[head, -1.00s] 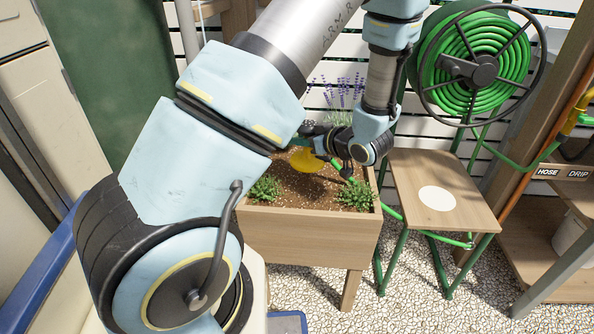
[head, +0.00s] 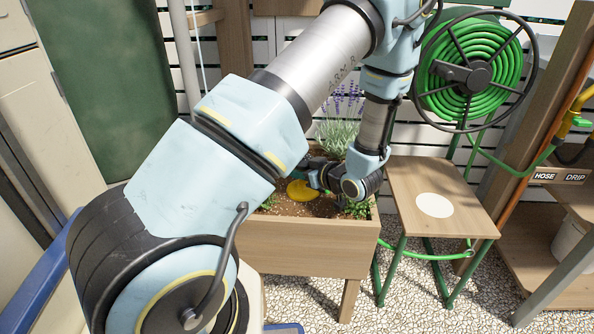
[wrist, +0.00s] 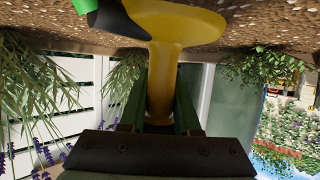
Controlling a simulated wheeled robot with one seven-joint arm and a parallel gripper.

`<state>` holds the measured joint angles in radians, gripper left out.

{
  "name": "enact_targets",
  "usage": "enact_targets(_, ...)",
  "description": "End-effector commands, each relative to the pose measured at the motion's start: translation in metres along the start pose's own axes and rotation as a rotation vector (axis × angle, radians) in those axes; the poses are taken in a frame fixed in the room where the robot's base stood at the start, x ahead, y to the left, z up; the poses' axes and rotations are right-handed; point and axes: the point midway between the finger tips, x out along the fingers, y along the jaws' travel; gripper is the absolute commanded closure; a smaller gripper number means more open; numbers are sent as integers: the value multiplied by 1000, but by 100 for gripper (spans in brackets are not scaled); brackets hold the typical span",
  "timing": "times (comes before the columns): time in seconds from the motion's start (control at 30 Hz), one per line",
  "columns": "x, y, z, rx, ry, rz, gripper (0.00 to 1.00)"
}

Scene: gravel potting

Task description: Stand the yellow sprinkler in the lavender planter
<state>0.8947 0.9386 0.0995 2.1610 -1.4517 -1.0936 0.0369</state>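The yellow sprinkler (head: 301,190) is in the wooden planter (head: 310,247), low over the brown soil and left of my gripper (head: 316,178). In the wrist view the fingers stand on both sides of the sprinkler's yellow stem (wrist: 163,70), shut on it. Its wide yellow base (wrist: 185,17) is close against the soil; I cannot tell if it rests fully on it. A black and green hose fitting (wrist: 112,14) shows beside the base. Lavender (head: 340,125) grows at the back of the planter. My arm hides part of the planter's left side.
Small green plants (head: 356,209) grow at the planter's front corners. A wooden stand (head: 415,190) with a white disc (head: 434,205) is to the right. A green hose reel (head: 475,75) hangs behind it, and a hose runs below.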

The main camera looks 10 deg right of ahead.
Motion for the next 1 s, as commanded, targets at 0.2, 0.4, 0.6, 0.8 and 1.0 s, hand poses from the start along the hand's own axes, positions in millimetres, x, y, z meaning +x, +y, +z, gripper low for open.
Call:
enact_targets(0.2,0,0,0,0,-1,0,45)
enact_targets(0.4,0,0,0,0,-1,0,40)
enact_targets(0.6,-5,1,-4,-1,-1,2,40)
enact_targets(0.8,-40,1,-4,0,-3,5,40)
enact_targets(1.0,-82,1,-4,0,-1,4,40)
